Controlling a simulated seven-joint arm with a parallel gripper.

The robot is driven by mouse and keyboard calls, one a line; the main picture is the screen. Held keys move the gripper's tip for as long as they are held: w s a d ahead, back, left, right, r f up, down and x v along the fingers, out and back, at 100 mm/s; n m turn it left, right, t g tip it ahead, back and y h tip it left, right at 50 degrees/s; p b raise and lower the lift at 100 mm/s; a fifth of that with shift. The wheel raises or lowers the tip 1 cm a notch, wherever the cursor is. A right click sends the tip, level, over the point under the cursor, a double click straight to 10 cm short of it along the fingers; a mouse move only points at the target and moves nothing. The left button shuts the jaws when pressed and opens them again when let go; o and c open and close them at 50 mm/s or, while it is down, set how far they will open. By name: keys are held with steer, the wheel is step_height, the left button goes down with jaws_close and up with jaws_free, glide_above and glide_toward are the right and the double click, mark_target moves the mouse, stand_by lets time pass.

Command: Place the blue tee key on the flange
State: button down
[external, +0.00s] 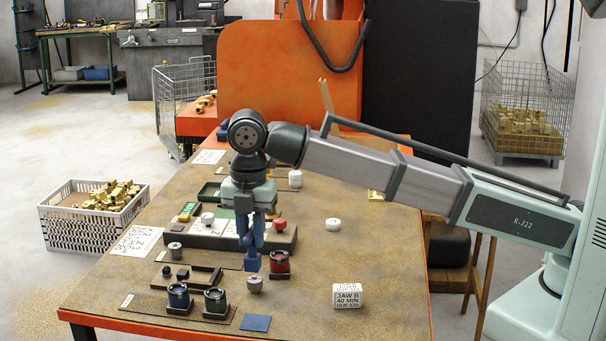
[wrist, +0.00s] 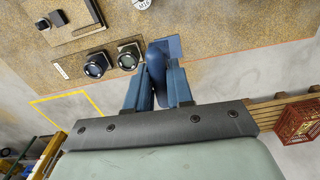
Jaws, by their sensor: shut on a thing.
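My gripper (external: 250,232) points down over the middle of the table and is shut on the blue tee key (external: 252,262). The key hangs below the fingers, and its lower end seems above the tabletop. In the wrist view the key (wrist: 156,60) sits between the two blue-grey fingers, its rounded part showing. I cannot tell for sure which piece is the flange. A small grey round piece (external: 254,284) stands just in front of the key, and a similar one (external: 175,250) stands at the left.
A blue cup (external: 178,297) and a green cup (external: 215,302) stand at the front left, beside a flat blue square (external: 256,323). A red cup (external: 279,263) is close right of the key. A dark tray (external: 187,275) lies left. A white lettered block (external: 347,296) stands right, with clear table around it.

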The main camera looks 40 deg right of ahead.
steer(key=w+d+r+m, duration=0.2)
steer(key=w+d+m, duration=0.4)
steer(key=w+d, duration=2)
steer(key=w+d+r+m, duration=0.15)
steer(key=d+m, duration=0.55)
steer(key=d, duration=2.8)
steer(key=shift+s+a+f+m, duration=0.1)
steer(key=shift+s+f+m, duration=0.2)
steer(key=shift+f+m, duration=0.9)
steer(key=shift+s+a+f+m, duration=0.15)
steer(key=shift+s+f+m, duration=0.15)
steer(key=shift+f, duration=1.65)
steer(key=shift+s+a+f+m, duration=0.1)
steer(key=shift+s+f+m, duration=0.45)
steer(key=shift+f, duration=1.05)
steer(key=shift+w+f, duration=0.15)
steer(key=shift+w, duration=0.05)
